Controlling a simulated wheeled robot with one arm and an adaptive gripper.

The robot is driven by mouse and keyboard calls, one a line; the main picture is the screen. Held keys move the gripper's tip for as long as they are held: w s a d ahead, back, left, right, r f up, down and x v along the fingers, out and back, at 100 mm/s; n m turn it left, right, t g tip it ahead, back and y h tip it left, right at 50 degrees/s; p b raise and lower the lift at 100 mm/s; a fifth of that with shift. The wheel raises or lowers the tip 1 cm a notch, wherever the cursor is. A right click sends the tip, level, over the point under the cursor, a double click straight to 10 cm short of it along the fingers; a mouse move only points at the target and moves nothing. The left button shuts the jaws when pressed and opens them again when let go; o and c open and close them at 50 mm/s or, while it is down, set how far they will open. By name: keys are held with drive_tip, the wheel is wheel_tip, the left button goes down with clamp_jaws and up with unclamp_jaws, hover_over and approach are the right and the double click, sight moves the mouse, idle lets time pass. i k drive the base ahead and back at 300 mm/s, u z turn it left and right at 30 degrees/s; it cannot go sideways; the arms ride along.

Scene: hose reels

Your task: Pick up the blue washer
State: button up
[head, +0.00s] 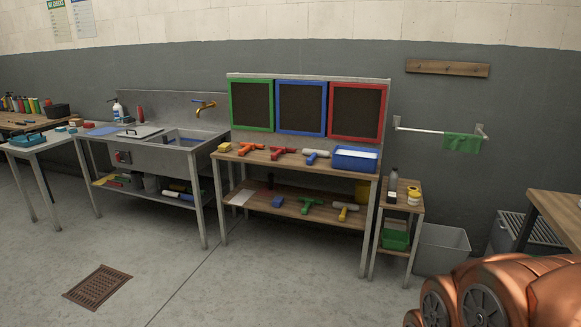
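A tool with a blue head (312,156) and a pale handle lies on the top of the wooden-topped bench (350,177), right of a red-and-yellow tool (283,152) and left of a blue tub. It looks like the blue washer, but it is too small to be certain. Another tool, with a yellow handle (348,208), lies on the lower shelf; its head is hard to make out. My gripper is not in view; copper-coloured parts at the bottom right look like my arm.
The blue tub (355,158) stands close right of the blue-headed tool. Green, blue and red framed panels (301,106) stand behind. A small side stand (403,210) and grey bin (440,250) are to the right. The floor in front is clear around a drain grate (98,287).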

sight(313, 154)
drive_tip(key=i, duration=3.85)
drive_tip(key=u, duration=1.15)
